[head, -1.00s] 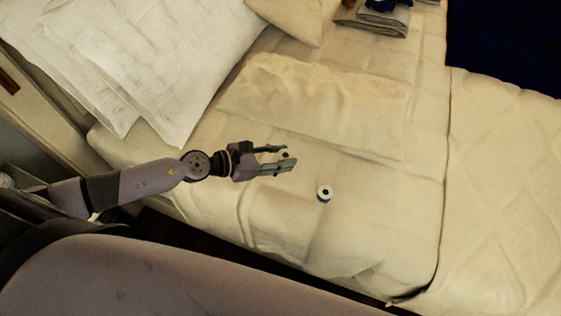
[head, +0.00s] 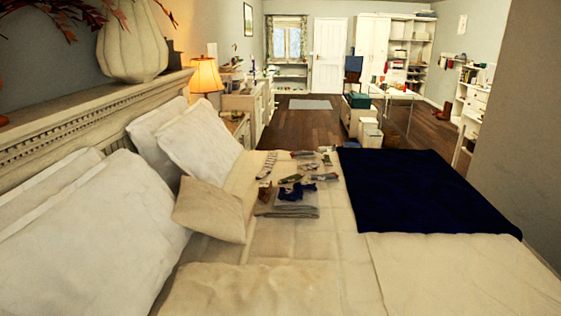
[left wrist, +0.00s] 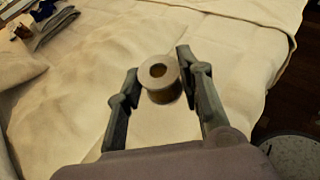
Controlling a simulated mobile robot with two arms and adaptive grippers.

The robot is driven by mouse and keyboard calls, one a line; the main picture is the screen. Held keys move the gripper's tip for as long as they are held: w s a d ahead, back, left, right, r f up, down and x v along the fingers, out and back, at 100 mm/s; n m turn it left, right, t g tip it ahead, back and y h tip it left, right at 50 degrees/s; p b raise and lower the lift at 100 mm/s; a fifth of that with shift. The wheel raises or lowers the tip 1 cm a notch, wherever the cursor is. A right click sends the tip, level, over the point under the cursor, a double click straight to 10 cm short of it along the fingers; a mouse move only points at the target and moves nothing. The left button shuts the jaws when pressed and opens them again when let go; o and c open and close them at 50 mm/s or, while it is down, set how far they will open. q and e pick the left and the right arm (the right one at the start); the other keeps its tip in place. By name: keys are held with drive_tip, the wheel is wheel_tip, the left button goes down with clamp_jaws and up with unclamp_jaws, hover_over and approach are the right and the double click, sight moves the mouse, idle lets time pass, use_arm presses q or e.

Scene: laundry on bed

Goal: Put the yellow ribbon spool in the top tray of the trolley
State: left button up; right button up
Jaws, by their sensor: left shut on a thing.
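In the left wrist view my left gripper (left wrist: 155,88) is shut on a spool (left wrist: 161,84), one finger on either side. The spool has a pale round end with a dark centre hole and a yellowish-brown side, and it is held above the bed cover. Neither of my grippers shows in the head view. I cannot pick out the trolley for sure in either view.
The bed (head: 295,245) fills the foreground, with white pillows (head: 90,225), folded grey cloth (head: 288,211), small items and a dark blue blanket (head: 425,195). Beyond it are wooden floor (head: 305,129), a white table and boxes (head: 368,133).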

use_arm(q)
drive_tip(key=shift+m+g+h, duration=0.4)
drive_tip(key=shift+m+g, duration=0.1)
drive_tip(key=r, duration=0.2)
drive_tip(key=d+r, duration=0.1)
drive_tip(key=r, duration=0.1)
drive_tip(key=d+r, duration=0.1)
drive_tip(key=r, duration=0.1)
drive_tip(key=shift+w+d+r, duration=0.1)
drive_tip(key=shift+d+r, duration=0.15)
drive_tip(key=shift+r, duration=0.15)
drive_tip(key=s+a+r, duration=0.4)
drive_tip(key=a+r, duration=0.3)
drive_tip(key=r, duration=0.2)
drive_tip(key=shift+s+a+r, duration=0.2)
drive_tip(key=shift+s+a, duration=0.05)
drive_tip(key=shift+s, duration=0.1)
